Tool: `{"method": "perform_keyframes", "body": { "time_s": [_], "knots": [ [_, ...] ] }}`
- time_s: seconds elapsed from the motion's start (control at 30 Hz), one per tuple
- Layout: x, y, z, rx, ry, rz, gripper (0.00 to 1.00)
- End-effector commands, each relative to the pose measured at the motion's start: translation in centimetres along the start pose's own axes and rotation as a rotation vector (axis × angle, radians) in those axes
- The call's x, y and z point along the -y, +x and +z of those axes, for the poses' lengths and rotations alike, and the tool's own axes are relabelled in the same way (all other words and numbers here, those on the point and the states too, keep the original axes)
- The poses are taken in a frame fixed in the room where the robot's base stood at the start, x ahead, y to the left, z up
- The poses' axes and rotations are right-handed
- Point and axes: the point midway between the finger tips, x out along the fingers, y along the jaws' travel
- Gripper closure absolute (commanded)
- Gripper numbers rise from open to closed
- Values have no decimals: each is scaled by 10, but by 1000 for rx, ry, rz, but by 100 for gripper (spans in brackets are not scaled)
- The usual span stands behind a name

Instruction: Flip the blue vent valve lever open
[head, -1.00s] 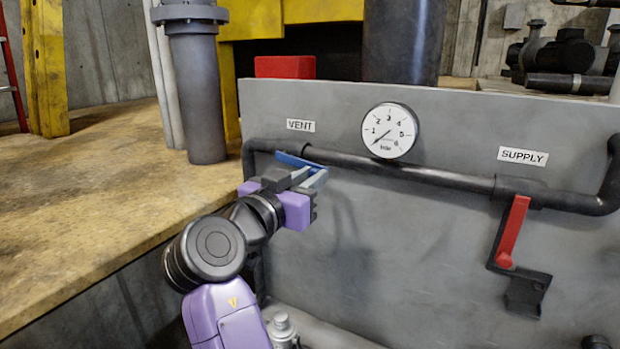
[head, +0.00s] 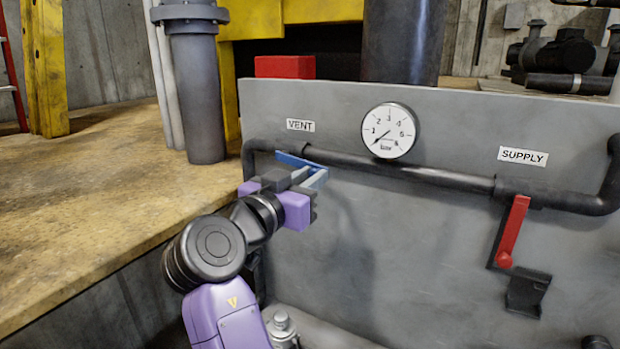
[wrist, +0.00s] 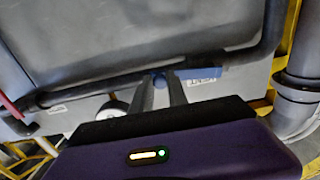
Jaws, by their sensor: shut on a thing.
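The blue vent valve lever (head: 290,159) is on the black pipe below the VENT label (head: 301,125). It lies roughly along the pipe, with its end sloping slightly down to the right. My gripper (head: 307,174) is at the lever and shut on it; the fingers partly hide it. In the wrist view the lever (wrist: 204,71) runs right from between the two fingers of my gripper (wrist: 160,82), and a bit of blue shows between them.
A pressure gauge (head: 389,131) sits above the pipe (head: 420,172), its needle at the low end. A red lever (head: 513,230) hangs down under the SUPPLY label (head: 522,156). A concrete ledge (head: 90,220) lies left of the grey panel (head: 420,265).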

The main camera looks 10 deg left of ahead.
Motion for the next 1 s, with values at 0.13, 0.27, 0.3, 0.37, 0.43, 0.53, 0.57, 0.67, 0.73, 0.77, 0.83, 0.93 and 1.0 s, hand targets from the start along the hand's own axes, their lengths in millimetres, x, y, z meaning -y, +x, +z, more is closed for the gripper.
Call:
{"method": "perform_keyframes", "body": {
  "time_s": [0.13, 0.27, 0.3, 0.37, 0.43, 0.53, 0.57, 0.67, 0.73, 0.77, 0.83, 0.93, 1.0],
  "knots": [
    [0, 0, 0, 0, -1, 0, 100],
    [0, 0, -3, -2, -36, 0, 100],
    [0, 0, -5, -1, -58, 0, 100],
    [1, 0, -8, -1, -94, 0, 100],
    [1, 0, -12, -2, -128, -1, 100],
    [1, 0, -14, -1, -152, 0, 100],
    [1, 0, -14, -1, -154, -1, 100],
    [1, 0, -14, -2, -154, -1, 100],
    [1, -1, -15, -2, -153, -1, 100],
    [1, -1, -15, -2, -153, -1, 100],
    [1, -1, -15, -2, -153, -1, 73],
    [1, 0, -15, -2, -153, -1, 59],
    [1, 0, -14, -1, -153, -1, 59]
  ]
}}
